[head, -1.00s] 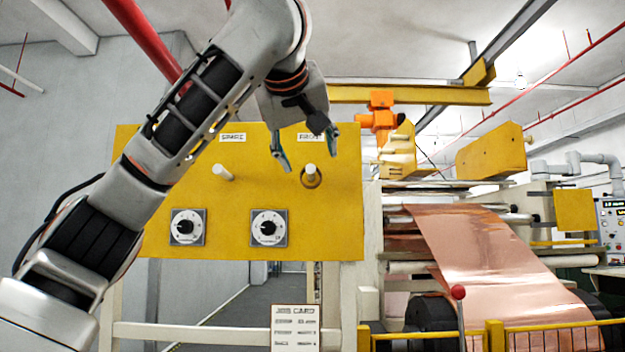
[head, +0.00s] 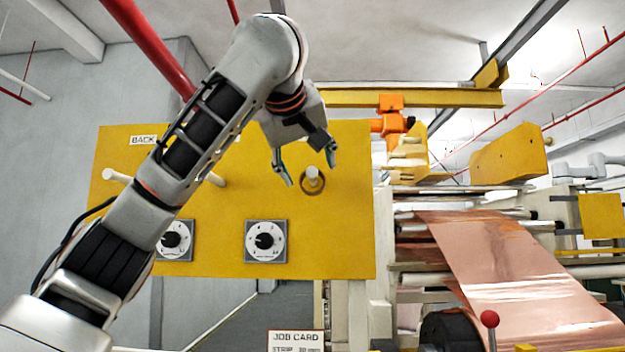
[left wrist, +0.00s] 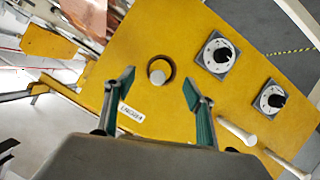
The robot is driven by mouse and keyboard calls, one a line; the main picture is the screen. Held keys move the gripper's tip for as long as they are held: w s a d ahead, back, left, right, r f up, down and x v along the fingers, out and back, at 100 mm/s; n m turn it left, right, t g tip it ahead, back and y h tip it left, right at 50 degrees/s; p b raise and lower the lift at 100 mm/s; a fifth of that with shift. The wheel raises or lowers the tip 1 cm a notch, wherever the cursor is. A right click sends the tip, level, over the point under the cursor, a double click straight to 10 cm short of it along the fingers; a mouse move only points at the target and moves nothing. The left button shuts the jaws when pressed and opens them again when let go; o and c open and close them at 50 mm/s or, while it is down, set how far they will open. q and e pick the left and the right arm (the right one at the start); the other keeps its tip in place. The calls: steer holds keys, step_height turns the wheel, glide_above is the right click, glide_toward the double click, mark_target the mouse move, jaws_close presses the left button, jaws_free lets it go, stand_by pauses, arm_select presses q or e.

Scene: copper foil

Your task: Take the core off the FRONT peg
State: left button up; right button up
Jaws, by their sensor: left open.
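The core (head: 312,193) is a thin dark ring around the front peg (head: 313,174), a short pale peg on the yellow board (head: 330,245). In the left wrist view the core (left wrist: 173,68) also shows around the round peg end (left wrist: 157,77), above the FRONT label (left wrist: 132,113). My left gripper (head: 310,174) is open and empty, its fingertips on either side of the front peg in the picture. The left wrist view shows the peg between the two green-padded fingers (left wrist: 158,78). I cannot tell how far the fingertips are from the core. My right gripper is not in view.
The back peg (head: 118,175) and a middle peg (head: 215,179) stick out of the board, both bare. Two dials (head: 265,241) sit below. A copper foil machine (head: 500,270) stands to the right, with a red-knobbed lever (head: 490,318) in front.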

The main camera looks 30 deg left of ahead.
mark_target(308, 170)
arm_select(q)
steer(key=p+x, duration=0.1)
steer(key=x, duration=0.1)
steer(key=p+x, duration=0.1)
steer(key=x, duration=0.1)
steer(key=shift+s+a+r, duration=0.1)
steer(key=shift+a+r, duration=0.05)
steer(key=shift+a, duration=0.05)
steer(key=shift+w+a, duration=0.1)
steer(key=shift+w, duration=0.1)
steer(key=c, duration=0.7)
steer(key=shift+c, duration=0.7)
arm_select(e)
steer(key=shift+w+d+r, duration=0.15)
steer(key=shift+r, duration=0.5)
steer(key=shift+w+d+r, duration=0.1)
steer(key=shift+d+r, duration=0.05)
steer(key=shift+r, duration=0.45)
